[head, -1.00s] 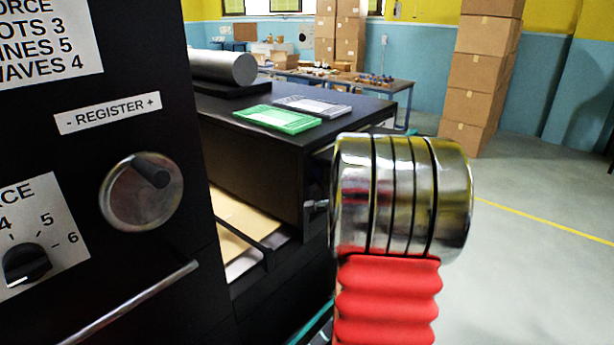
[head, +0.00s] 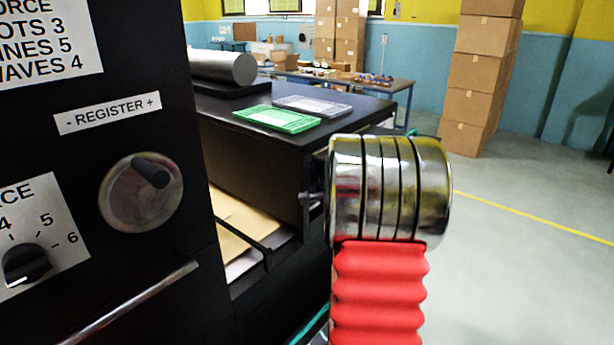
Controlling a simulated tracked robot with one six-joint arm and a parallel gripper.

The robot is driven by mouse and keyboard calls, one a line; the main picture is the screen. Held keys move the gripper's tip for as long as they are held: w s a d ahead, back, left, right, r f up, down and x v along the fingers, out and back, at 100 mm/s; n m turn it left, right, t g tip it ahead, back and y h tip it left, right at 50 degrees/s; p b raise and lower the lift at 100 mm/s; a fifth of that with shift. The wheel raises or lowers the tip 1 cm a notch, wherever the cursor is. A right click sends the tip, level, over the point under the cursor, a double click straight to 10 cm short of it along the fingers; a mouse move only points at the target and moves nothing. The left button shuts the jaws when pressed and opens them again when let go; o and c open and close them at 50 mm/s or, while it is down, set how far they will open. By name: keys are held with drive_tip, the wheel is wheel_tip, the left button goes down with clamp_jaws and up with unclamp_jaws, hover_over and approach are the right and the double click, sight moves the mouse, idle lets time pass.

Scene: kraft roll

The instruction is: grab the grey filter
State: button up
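The grey filter (head: 312,105) is a thin flat panel. It lies on the black top of the machine (head: 360,108), near the middle of the head view. A green panel (head: 278,119) of similar shape lies just in front of it, to the left. My arm's shiny metal and red ribbed links stand in the foreground, right of the machine's front corner. My gripper's fingers do not show, so its opening and its distance from the filter are hidden.
A metal roll (head: 222,67) lies on the machine behind the panels. A tall black control panel (head: 95,200) with a crank knob fills the left. Stacked cardboard boxes (head: 480,80) stand at the back right. The floor at the right is clear.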

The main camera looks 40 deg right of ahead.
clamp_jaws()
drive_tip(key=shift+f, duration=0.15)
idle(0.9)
